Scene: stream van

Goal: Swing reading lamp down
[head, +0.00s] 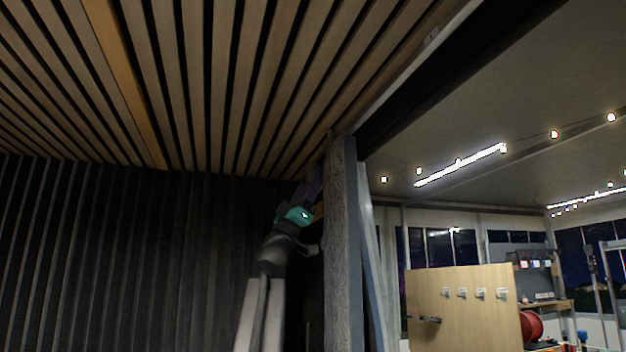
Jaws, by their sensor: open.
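My arm rises from the bottom of the head view, beside a grey upright post. My gripper (311,190) is dark and small at the top of the arm, beyond a teal wrist part, and points up toward the corner under the slatted ceiling. It is open, though its fingertips are hard to make out in the shadow. I cannot make out a reading lamp; the post and my arm hide part of that corner.
The grey post (342,240) stands close to the right of my arm. A dark ribbed wall (120,250) is behind and left. The wooden slatted ceiling (200,80) is overhead. Beyond the opening are a wooden board with hooks (465,318) and a red reel (531,325).

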